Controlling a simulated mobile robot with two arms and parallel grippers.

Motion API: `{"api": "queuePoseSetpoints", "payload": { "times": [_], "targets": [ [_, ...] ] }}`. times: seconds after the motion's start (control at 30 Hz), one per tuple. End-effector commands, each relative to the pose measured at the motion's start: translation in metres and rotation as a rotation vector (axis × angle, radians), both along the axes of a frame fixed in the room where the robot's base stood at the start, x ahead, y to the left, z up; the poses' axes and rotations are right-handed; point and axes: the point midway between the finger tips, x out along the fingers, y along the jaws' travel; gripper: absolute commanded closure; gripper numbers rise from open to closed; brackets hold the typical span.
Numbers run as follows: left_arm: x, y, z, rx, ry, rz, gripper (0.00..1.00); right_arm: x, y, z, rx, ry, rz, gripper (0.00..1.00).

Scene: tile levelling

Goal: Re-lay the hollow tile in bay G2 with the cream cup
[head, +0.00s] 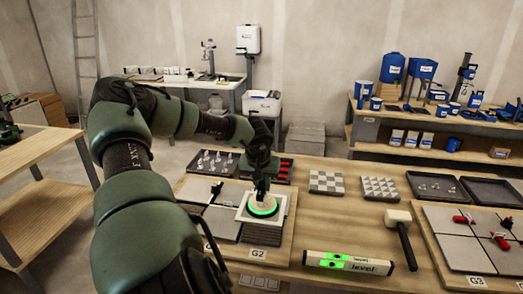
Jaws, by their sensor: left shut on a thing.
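My left gripper (262,188) reaches down over the G2 board (228,245) and is shut on the cream cup (264,204). The cup is a round pale body with a glowing green ring around its base. It sits on a light square tile (244,214) whose edges show around the ring. The tile is at the right part of the board, above the G2 label (258,254). I cannot tell whether the tile rests in the bay or hangs just above it. The gripper's fingers hide part of the cup. My right gripper is not in view.
A level (348,264) with green lights and a pale-headed mallet (401,232) lie right of the board. The G3 board (455,243) with red clips is at the far right. Dark trays (437,187) and checkered tile blocks (327,182) stand behind. Bare table lies between.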

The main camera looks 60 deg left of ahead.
Motion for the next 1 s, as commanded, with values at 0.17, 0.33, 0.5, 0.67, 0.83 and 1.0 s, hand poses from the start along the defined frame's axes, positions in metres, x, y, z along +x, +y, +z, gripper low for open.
{"api": "queuePoseSetpoints", "payload": {
  "times": [0.17,0.33,0.5,0.67,0.83,1.0],
  "targets": [
    [0.001,0.001,0.003,0.003,-0.005,-0.001,1.00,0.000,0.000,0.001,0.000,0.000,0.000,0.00],
    [0.001,0.001,0.001,0.003,-0.005,-0.001,1.00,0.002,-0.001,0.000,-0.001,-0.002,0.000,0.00],
    [0.001,0.001,-0.004,0.003,-0.004,0.000,1.00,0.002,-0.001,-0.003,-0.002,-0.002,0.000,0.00],
    [0.001,0.001,-0.008,0.003,-0.004,0.000,1.00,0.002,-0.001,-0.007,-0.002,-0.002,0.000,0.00],
    [0.001,0.001,-0.013,0.003,-0.005,-0.001,1.00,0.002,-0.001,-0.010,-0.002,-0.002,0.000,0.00],
    [0.002,0.001,-0.018,0.003,-0.005,-0.001,1.00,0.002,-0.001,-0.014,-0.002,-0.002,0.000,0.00]
  ]
}}
